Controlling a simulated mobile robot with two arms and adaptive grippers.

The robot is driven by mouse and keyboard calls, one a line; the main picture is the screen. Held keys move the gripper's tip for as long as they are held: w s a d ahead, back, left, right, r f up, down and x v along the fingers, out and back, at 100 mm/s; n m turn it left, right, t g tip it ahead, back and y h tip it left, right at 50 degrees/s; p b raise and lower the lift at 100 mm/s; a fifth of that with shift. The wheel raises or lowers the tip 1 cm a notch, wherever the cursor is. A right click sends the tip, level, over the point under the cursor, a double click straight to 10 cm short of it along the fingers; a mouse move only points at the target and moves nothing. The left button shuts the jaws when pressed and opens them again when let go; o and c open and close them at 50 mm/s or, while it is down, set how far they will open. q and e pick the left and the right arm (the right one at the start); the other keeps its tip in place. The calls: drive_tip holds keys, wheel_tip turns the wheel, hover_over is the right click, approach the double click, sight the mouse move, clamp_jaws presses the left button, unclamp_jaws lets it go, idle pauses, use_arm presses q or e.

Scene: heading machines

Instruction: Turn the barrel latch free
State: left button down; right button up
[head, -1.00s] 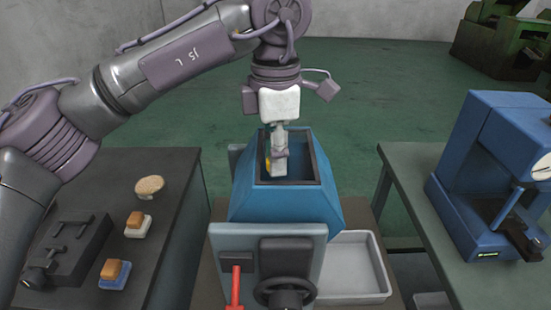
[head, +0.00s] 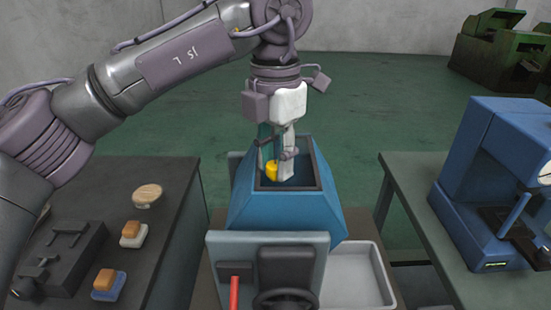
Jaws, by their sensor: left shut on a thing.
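A blue hopper (head: 245,208) with a dark open top stands on the machine in the middle of the head view. My left gripper (head: 278,168) comes down from above into the hopper mouth, its fingers closed around a small yellow piece (head: 271,171). The yellow piece looks like the barrel latch, but the fingers hide part of it. The gripper stands upright, and the hopper's inside below it is dark. My right gripper is not in view.
The machine front has a black handwheel (head: 285,300) and a red lever (head: 234,292). A grey tray (head: 357,290) is at its right. The left bench (head: 165,215) holds brushes and a black fixture. A blue press (head: 490,170) stands on the right bench.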

sight(275, 164)
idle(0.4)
use_arm(q)
drive_tip(key=c, duration=0.8)
unclamp_jaws()
drive_tip(key=shift+c, duration=0.2)
drive_tip(key=shift+r, duration=0.1)
wheel_tip(275, 164, up, 12)
